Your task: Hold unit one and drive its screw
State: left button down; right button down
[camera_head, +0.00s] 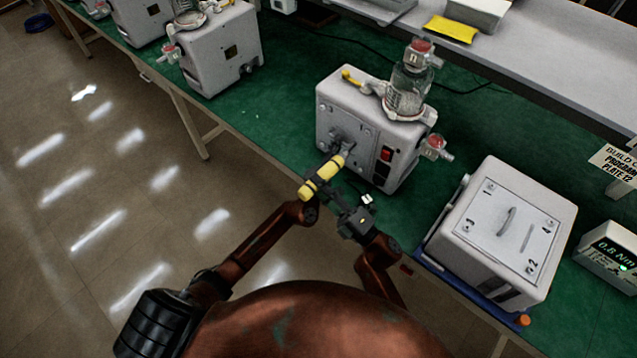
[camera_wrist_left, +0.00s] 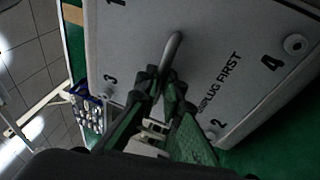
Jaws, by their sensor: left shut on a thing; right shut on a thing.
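A white pump unit (camera_head: 352,97) stands upright on the green bench, a clear canister (camera_head: 407,92) on top. My left gripper (camera_head: 344,148) is at its front panel. In the left wrist view, my left gripper (camera_wrist_left: 165,85) is shut on the panel's grey handle (camera_wrist_left: 174,50). The panel (camera_wrist_left: 225,40) carries numbers at its corners; round fittings show near 2, 3 and 4. My right gripper (camera_head: 336,192), lower, is shut on a yellow tool (camera_head: 322,178) in front of the panel. The tool's tip and any contact with a screw cannot be made out.
Right of the pump, a white box (camera_head: 515,225) with a handled, numbered plate rests on a blue base (camera_head: 470,292). A display (camera_head: 612,252) reads 0.8 Nm. Other pumps (camera_head: 222,50) stand at the upper left. A grey shelf (camera_head: 540,65) runs behind. Bare green bench lies left of the pump.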

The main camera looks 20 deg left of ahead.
pick_arm(q)
jog(key=c, duration=2)
grip_release()
pick_arm(e)
jog(key=shift+r, duration=0.1)
pick_arm(q)
jog(key=v, duration=1.2)
